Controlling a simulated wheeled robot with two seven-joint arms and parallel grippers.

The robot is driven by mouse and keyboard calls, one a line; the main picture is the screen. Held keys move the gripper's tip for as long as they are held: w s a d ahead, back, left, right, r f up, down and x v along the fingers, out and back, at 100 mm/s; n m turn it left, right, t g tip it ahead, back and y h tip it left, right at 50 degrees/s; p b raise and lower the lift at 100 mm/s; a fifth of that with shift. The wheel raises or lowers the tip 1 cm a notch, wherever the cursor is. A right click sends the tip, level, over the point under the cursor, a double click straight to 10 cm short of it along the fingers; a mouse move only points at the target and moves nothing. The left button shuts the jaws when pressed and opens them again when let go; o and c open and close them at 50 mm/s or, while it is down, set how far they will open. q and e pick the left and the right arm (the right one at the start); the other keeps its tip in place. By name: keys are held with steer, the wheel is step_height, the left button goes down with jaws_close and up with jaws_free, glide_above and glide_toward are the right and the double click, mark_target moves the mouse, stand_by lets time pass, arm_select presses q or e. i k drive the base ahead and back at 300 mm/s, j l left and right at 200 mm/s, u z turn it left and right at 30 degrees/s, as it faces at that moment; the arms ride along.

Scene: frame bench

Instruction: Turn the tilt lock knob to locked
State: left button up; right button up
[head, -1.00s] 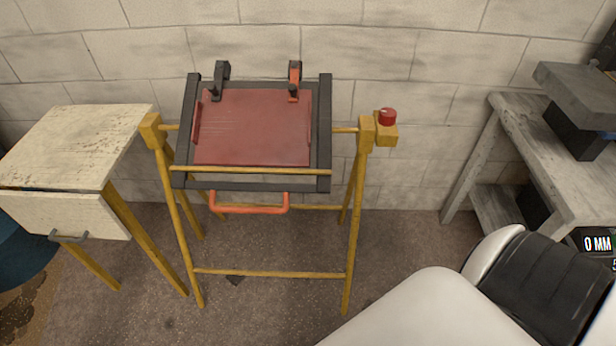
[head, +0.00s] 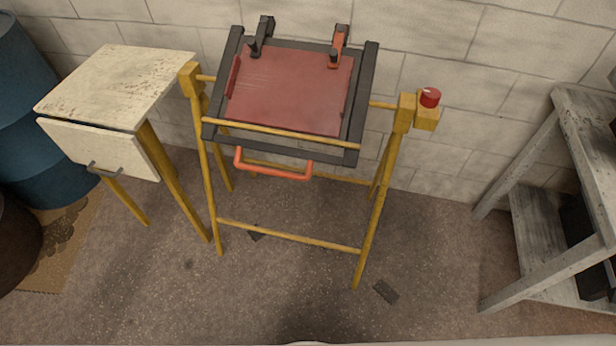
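The tilt lock knob (head: 430,97) is a small red knob in the head view. It sits on a yellow block (head: 426,119) at the right upper end of a yellow tube stand (head: 381,200). A short pale mark shows on or beside the knob; I cannot tell which setting it is at. The stand carries a dark tilting frame (head: 367,90) with a dark red panel (head: 290,90) and an orange handle (head: 275,172) at its lower edge. Neither of my grippers is in view.
A small worn table with a drawer (head: 100,150) stands left of the stand. A blue barrel (head: 40,120) is at the far left. A grey workbench (head: 560,180) is on the right. Bare floor (head: 290,290) lies in front, and a block wall (head: 480,60) is close behind.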

mark_target(430, 98)
steer(key=i+l+z, duration=0.25)
steer(key=i+l, duration=0.15)
steer(key=l, duration=0.25)
steer(key=i+l+z, duration=0.25)
steer(key=i+l, duration=0.25)
